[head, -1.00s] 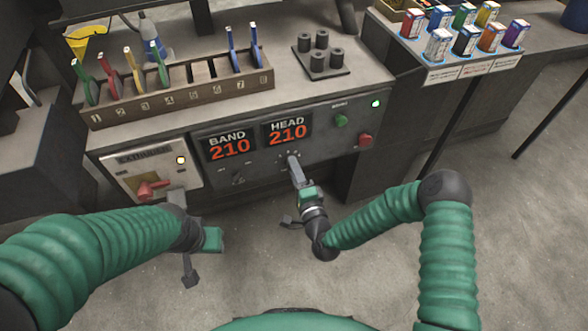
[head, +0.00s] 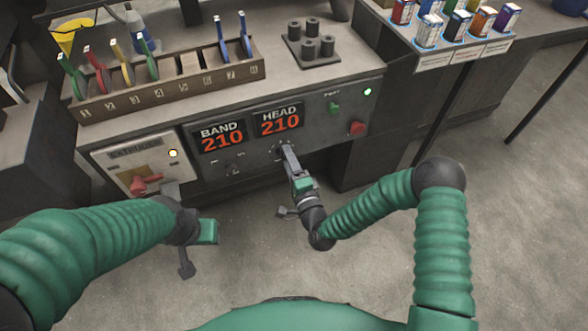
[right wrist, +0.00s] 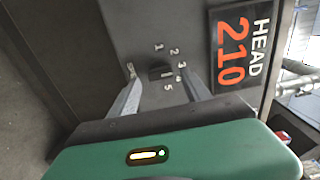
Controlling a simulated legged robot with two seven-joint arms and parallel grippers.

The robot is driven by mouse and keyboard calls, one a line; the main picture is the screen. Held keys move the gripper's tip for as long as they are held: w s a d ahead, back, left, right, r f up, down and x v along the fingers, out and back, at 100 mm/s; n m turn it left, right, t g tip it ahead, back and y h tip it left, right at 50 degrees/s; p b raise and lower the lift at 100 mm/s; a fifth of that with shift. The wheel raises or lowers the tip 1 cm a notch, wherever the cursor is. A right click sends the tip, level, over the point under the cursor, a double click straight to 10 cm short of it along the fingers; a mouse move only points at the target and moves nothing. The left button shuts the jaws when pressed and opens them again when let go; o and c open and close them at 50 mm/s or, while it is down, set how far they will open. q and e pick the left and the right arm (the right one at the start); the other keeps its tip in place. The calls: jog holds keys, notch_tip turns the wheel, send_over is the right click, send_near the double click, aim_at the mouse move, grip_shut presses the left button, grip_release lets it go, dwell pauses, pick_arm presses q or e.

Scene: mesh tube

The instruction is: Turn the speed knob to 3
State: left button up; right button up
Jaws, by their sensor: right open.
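The speed knob (right wrist: 160,72) is a small dark knob in the right wrist view, ringed by the numbers 1 to 5 on a grey panel. A light line shows on it near the 5 side, but its exact setting is hard to read. My right gripper (right wrist: 160,82) is open, with one finger on each side of the knob; contact cannot be told. In the head view my right gripper (head: 284,149) is at the panel below the HEAD display (head: 279,121) and hides the knob. My left gripper (head: 172,190) is by the extruder panel, its fingers mostly hidden.
The HEAD and BAND (head: 221,136) displays both read 210. A red knob (head: 145,183) is on the extruder panel (head: 115,160). Green (head: 334,108) and red (head: 356,128) buttons lie right of the displays. A numbered rack (head: 165,92) stands on the bench above.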

jog(key=p+v, duration=0.3)
jog(key=v, duration=1.3)
jog(key=shift+s, duration=0.3)
jog(key=shift+d, duration=0.1)
